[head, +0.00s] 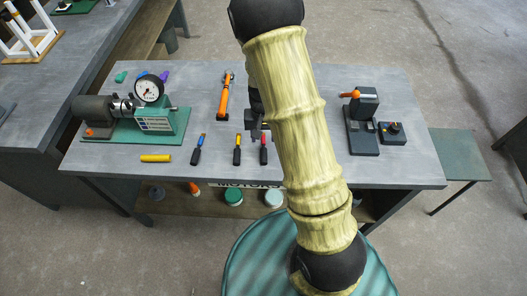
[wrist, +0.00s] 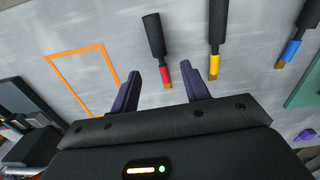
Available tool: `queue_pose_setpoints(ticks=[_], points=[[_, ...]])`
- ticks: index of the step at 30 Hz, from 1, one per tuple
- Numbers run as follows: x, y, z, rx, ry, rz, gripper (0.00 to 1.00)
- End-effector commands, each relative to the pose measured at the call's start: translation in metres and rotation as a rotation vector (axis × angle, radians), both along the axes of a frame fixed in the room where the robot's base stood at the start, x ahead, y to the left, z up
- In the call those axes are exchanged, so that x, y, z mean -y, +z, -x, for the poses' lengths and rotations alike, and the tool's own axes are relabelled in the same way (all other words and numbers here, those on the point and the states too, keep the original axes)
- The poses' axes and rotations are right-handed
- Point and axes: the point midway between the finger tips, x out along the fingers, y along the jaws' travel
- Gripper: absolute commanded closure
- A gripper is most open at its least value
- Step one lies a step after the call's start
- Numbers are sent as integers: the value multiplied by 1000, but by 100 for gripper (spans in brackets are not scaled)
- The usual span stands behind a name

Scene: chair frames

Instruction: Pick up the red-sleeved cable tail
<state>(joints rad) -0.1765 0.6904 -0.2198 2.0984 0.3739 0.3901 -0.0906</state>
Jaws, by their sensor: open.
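The red-sleeved cable tail (head: 264,154) lies on the grey bench, the rightmost of three similar tails. It has a black body, a red sleeve and a short brassy tip. In the wrist view the red-sleeved tail (wrist: 155,38) points its sleeve and tip toward my gripper (wrist: 160,74). The open fingers stand either side of the line of its red end, with nothing held between them. In the head view my gripper (head: 257,131) is just behind the tail, partly hidden by my arm. Height above the bench is hard to judge.
A yellow-sleeved tail (head: 237,155) and a blue-sleeved tail (head: 197,154) lie to the left. An orange-handled tool (head: 226,98) lies behind them. A green-based gauge fixture (head: 140,138) stands left; a black stand (head: 363,135) stands right. An orange outline (wrist: 52,62) marks the bench.

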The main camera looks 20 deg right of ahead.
Motion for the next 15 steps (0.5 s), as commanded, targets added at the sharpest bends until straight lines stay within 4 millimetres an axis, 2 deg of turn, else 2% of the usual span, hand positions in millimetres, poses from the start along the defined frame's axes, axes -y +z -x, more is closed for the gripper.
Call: queue_pose_setpoints(ticks=[3, 11, 15], points=[[0, -7, 0, 1, 0, 0, 54], [0, -8, 0, 1, 0, 0, 54], [0, -14, 0, -2, 0, 0, 54]])
